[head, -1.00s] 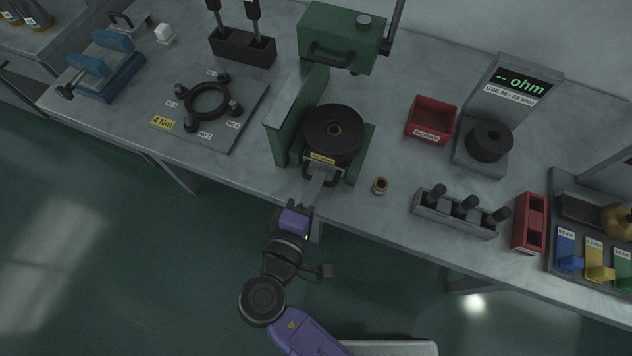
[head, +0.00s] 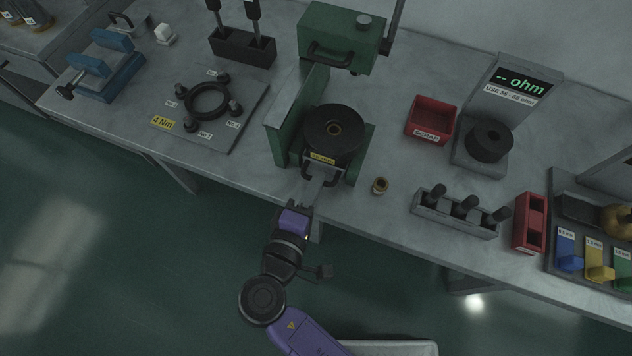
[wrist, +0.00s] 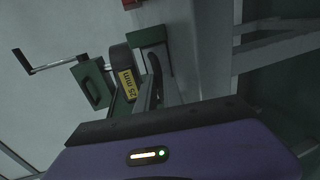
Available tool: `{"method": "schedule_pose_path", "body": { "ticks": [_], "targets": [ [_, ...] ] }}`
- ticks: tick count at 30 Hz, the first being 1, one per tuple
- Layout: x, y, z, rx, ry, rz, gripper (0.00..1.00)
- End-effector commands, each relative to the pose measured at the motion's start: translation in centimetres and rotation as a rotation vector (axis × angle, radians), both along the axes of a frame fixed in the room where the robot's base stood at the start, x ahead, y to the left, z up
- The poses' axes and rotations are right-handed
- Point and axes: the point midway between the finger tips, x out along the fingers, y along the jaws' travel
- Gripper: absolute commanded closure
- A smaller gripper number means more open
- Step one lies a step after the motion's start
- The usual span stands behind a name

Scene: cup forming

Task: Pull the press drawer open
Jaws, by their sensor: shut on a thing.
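The green press (head: 290,125) stands near the front edge of the bench. Its drawer front carries a yellow label (head: 322,158) and a dark loop handle (head: 308,172). My gripper (head: 318,186) reaches in from the front edge and is shut on the drawer handle. In the wrist view the yellow label (wrist: 127,83) reads 25 mm, and the dark handle (wrist: 156,72) runs down towards my gripper. The fingertips' contact is partly hidden there.
A holder with dark pegs (head: 455,215) and a red scrap bin (head: 431,120) are further right. A plate with a black ring (head: 208,102) lies left. Open floor lies in front of the bench.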

Motion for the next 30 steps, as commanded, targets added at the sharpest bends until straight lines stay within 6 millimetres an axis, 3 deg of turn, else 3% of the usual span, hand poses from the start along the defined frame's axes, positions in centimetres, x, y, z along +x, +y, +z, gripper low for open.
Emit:
{"method": "schedule_pose_path", "body": {
  "ticks": [13,24,25,26,30],
  "targets": [
    [-8.2,3.1,0.0,-0.001,0.000,0.004,1.00],
    [-9.0,3.3,0.0,0.000,0.000,0.002,1.00],
    [-9.0,3.3,0.0,0.000,0.000,0.002,0.87],
    [-8.9,3.3,0.0,0.000,0.000,0.002,0.81],
    [-8.9,3.2,0.0,0.000,0.000,0.001,0.81]
  ]
}}
